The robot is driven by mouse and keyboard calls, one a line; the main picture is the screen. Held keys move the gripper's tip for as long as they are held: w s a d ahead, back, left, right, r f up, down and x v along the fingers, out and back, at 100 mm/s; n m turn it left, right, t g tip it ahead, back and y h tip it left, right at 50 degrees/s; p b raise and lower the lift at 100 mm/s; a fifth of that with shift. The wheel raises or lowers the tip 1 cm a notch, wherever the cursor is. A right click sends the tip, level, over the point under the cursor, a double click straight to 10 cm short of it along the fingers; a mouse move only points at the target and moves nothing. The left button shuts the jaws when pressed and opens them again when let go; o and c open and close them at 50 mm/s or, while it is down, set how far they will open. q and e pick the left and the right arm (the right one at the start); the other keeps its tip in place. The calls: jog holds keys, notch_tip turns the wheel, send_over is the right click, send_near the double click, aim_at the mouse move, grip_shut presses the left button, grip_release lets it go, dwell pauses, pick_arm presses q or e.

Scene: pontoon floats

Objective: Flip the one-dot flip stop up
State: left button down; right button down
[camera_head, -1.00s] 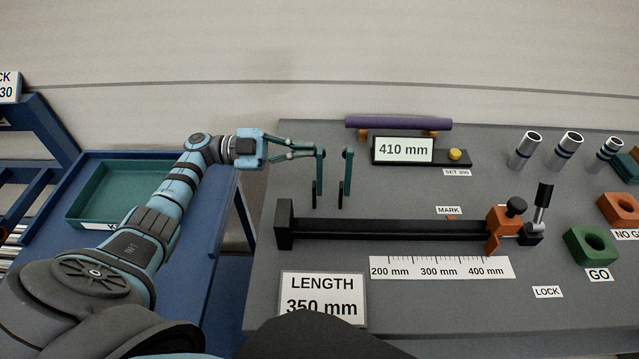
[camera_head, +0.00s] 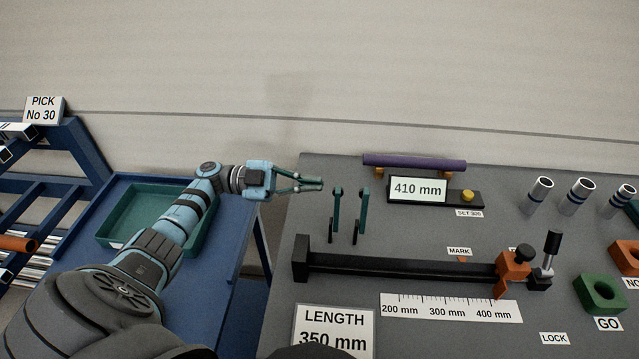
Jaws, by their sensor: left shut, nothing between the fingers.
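Two slim teal flip stops stand side by side behind the black rail (camera_head: 400,265), a left one (camera_head: 336,212) and a right one (camera_head: 362,212). Each has a dark round top end and a dark lower end. Dot marks on them are too small to read, so I cannot tell which is the one-dot stop. My left gripper (camera_head: 320,184) is shut and empty, its fingertips just left of the left stop's top end, with a small gap showing. My right gripper is out of view.
An orange clamp (camera_head: 512,266) with a black-handled lever sits at the rail's right end. Behind stand a 410 mm display (camera_head: 418,190) and a purple bar (camera_head: 415,161). A teal tray (camera_head: 125,218) lies left.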

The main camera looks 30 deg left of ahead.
pick_arm(q)
jog(key=b+v, duration=0.3)
jog(key=v, duration=0.6)
jog(key=shift+f+b, duration=0.3)
jog(key=shift+b, duration=0.1)
jog(key=shift+a, duration=0.1)
